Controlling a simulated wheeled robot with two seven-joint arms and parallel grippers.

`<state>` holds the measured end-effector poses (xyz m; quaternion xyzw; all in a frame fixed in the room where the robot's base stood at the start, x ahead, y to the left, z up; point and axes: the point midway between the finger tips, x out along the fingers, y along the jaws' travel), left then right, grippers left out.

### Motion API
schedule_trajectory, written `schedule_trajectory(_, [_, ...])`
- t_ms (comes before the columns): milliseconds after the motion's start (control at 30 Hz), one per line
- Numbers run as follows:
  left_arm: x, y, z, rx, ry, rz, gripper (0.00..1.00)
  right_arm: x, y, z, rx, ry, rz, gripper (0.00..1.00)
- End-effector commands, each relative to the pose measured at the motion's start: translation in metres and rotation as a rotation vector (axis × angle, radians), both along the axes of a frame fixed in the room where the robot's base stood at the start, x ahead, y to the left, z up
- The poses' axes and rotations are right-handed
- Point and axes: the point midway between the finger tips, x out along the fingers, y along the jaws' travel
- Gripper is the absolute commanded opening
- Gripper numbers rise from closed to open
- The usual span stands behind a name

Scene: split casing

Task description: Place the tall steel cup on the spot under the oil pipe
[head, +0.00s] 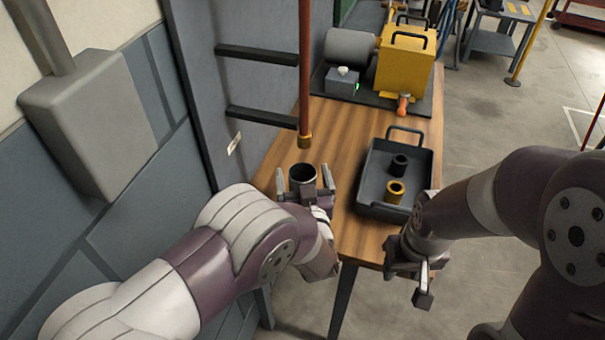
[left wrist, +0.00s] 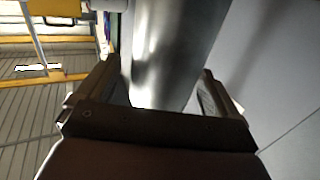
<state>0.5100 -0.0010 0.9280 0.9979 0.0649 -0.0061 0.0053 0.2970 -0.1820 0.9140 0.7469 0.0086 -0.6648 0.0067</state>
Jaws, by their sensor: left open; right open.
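The tall steel cup (head: 302,174) stands upright on the wooden table, close to the lower end of the oil pipe (head: 305,90). The red-brown pipe comes down from above and ends in a brass tip (head: 305,141) that appears just above the cup in the head view. My left gripper (head: 304,186) is open, with a finger on either side of the cup. In the left wrist view the cup (left wrist: 170,50) rises between the spread fingers, with gaps beside it. The spot under the pipe is not visible. My right gripper (head: 420,285) is open and empty, off the table's front edge.
A dark tray (head: 367,190) on the table holds a black ring part (head: 399,164) and a brass ring part (head: 395,190). A yellow machine with a grey motor (head: 403,62) stands at the back. A grey wall cabinet with black bars (head: 262,54) borders the left side.

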Motion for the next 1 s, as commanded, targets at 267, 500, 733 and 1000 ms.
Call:
schedule_trajectory(267, [-0.062,-0.01,0.001,0.001,0.0,-0.007,0.94,0.0,0.0,0.0,0.0,0.0,0.0,0.43])
schedule_trajectory(500, [-0.105,-0.015,0.002,0.0,0.0,-0.004,0.94,0.0,0.0,-0.001,0.0,0.0,0.0,0.43])
schedule_trajectory(733, [-0.112,-0.014,0.002,0.001,-0.001,0.0,0.94,0.0,0.0,-0.001,0.0,0.0,0.0,0.43])
schedule_trajectory(1000, [-0.112,-0.014,0.002,0.0,-0.001,0.0,0.94,0.0,0.0,-0.001,0.0,0.0,0.0,0.43])
